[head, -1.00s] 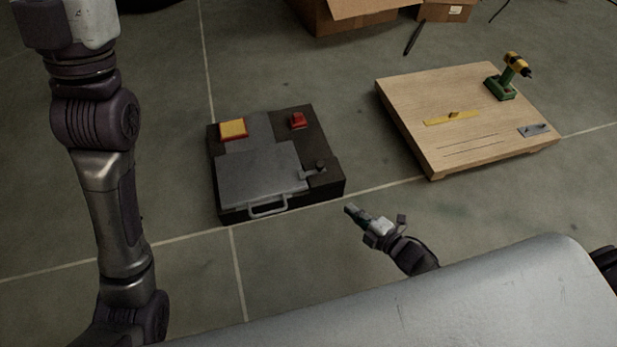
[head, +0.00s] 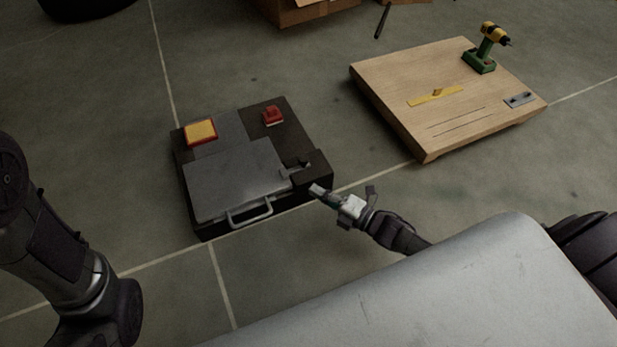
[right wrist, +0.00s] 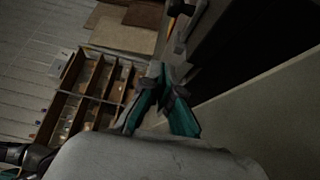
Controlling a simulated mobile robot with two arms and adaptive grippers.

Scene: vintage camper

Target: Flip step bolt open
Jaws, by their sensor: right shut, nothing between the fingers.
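The step is a low dark box (head: 318,172) on the floor with a grey metal plate (head: 235,178) on top and a bar handle (head: 250,212) at its front edge. The small grey bolt (head: 297,168) sits at the plate's right side, on the dark rim. My right gripper (head: 317,190) is shut and empty, just in front of the box's right front corner, close to the bolt but seemingly apart from it. In the right wrist view its teal-padded fingers (right wrist: 162,80) point towards the dark box side. My left gripper is out of view; only my left arm shows.
A yellow pad (head: 201,131) and a red switch (head: 272,116) are on the box's back part. A wooden board (head: 400,88) with a drill (head: 485,50) lies to the right. A cardboard box (head: 300,10) is behind. The floor between is clear.

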